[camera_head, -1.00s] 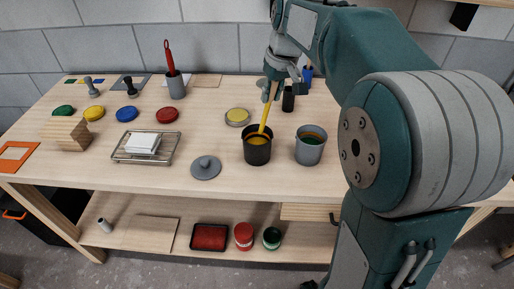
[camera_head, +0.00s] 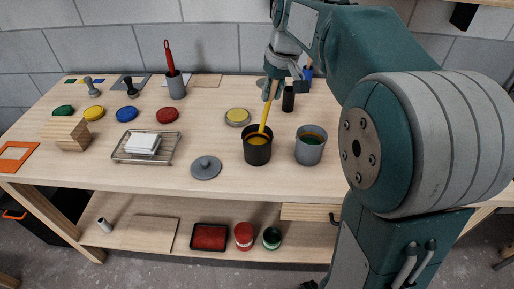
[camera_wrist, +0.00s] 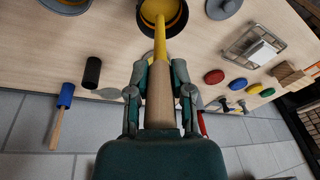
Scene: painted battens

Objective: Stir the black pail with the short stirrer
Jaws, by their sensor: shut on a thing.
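The black pail (camera_head: 257,152) stands upright on the bench and holds yellow paint. In the wrist view the pail (camera_wrist: 184,27) is at the top. The short stirrer (camera_head: 265,118) has a yellow-coated lower part and a bare wooden handle. It slants down into the pail, and its lower end is hidden inside. My gripper (camera_head: 271,90) is above and behind the pail, shut on the stirrer's wooden handle. In the wrist view my gripper (camera_wrist: 159,90) has a finger on each side of the handle, and the stirrer (camera_wrist: 163,45) reaches into the pail's mouth.
A grey lid (camera_head: 206,167) lies front left, a yellow-topped tin (camera_head: 237,117) behind left. A black cylinder (camera_head: 288,99) stands right of my gripper. A wire rack (camera_head: 146,148) with white blocks is further left.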

